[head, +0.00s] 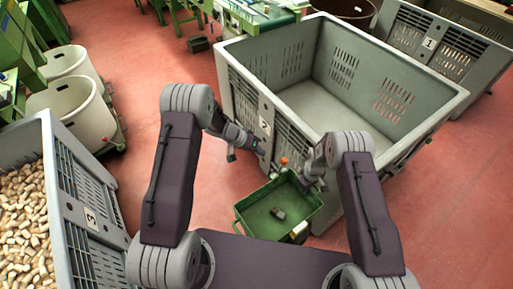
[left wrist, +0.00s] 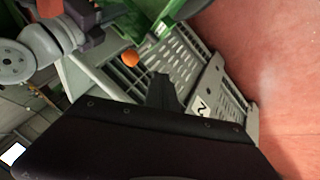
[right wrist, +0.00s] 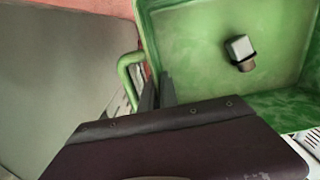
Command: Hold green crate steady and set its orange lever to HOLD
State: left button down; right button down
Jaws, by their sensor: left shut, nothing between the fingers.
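The green crate (head: 244,226) sits low in front of the large grey bin in the head view. Its green wall and handle (right wrist: 125,68) show in the right wrist view. The lever's orange knob (head: 284,160) stands above the crate's far edge, and it also shows in the left wrist view (left wrist: 130,59). My left gripper (head: 261,149) is shut and empty, to the left of the knob and apart from it. My right gripper (right wrist: 157,78) is at the crate's wall beside the handle, its fingers close together with the wall's edge between them. The lever's marks cannot be read.
A small dark block with a grey top (right wrist: 240,50) lies in the crate. The grey bin (head: 345,125) marked 2 stands close behind it. A bin of corks (head: 85,205) marked 3 is at left. White tubs (head: 80,108) stand behind that. Red floor is free between.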

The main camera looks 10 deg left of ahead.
aim_at(284, 161)
pick_arm(q)
jog(key=d+f, duration=0.3)
jog(key=d, duration=0.3)
jog(key=shift+w+f, duration=0.2)
jog(key=shift+w+d, duration=0.25)
jog(key=shift+d, duration=0.3)
jog(key=shift+w+d, duration=0.2)
jog(key=shift+d, duration=0.3)
pick_arm(e)
jog(key=shift+a, duration=0.1)
pick_arm(q)
jog(key=shift+s, duration=0.1)
